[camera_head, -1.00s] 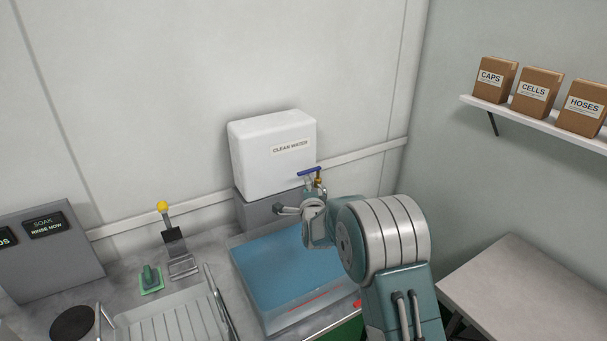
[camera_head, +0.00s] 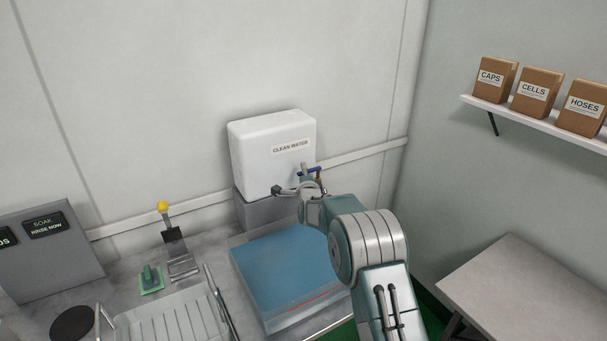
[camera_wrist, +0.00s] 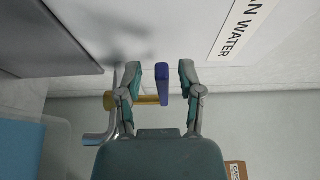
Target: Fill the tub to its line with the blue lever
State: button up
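The blue lever (camera_wrist: 162,82) sits between the two fingers of my gripper (camera_wrist: 160,74) in the wrist view, with a gap on both sides. My gripper is open around it. The lever tops a brass tap (camera_wrist: 148,100) with a chrome spout (camera_wrist: 98,138). In the head view, my gripper (camera_head: 294,180) is in front of the tap and partly hides the blue lever (camera_head: 314,170). The clear tub (camera_head: 277,326) below holds blue liquid (camera_head: 285,272). A red line (camera_head: 312,302) shows on its near wall. The exact liquid level against the line is hard to tell.
A white tank (camera_head: 262,155) labelled CLEAN WATER stands behind the tap on a grey block. A drying rack (camera_head: 170,318), green brush (camera_head: 150,280) and yellow-knobbed lever (camera_head: 163,207) are left of the tub. A bare table (camera_head: 530,285) stands at right.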

grip_shut()
jog(key=shift+s+d+f+n+y, duration=0.1)
jog(key=shift+s+d+n+y, duration=0.15)
jog(key=shift+y, duration=0.35)
jog(key=shift+s+d+f+n+g+y, duration=0.1)
jog(key=shift+s+d+n+g+y, duration=0.15)
jog(key=shift+n+g+y, duration=0.6)
jog(key=shift+s+d+n+g+y, duration=0.35)
jog(key=shift+n+y, duration=0.55)
jog(key=shift+y, duration=0.7)
jog(key=shift+s+d+f+n+g+y, duration=0.1)
jog(key=shift+s+d+n+g+y, duration=0.1)
jog(key=shift+n+g+y, duration=0.65)
jog(key=shift+n+y, duration=0.25)
jog(key=shift+y, duration=0.35)
jog(key=shift+o, duration=0.6)
grip_release()
jog(key=shift+r, duration=0.15)
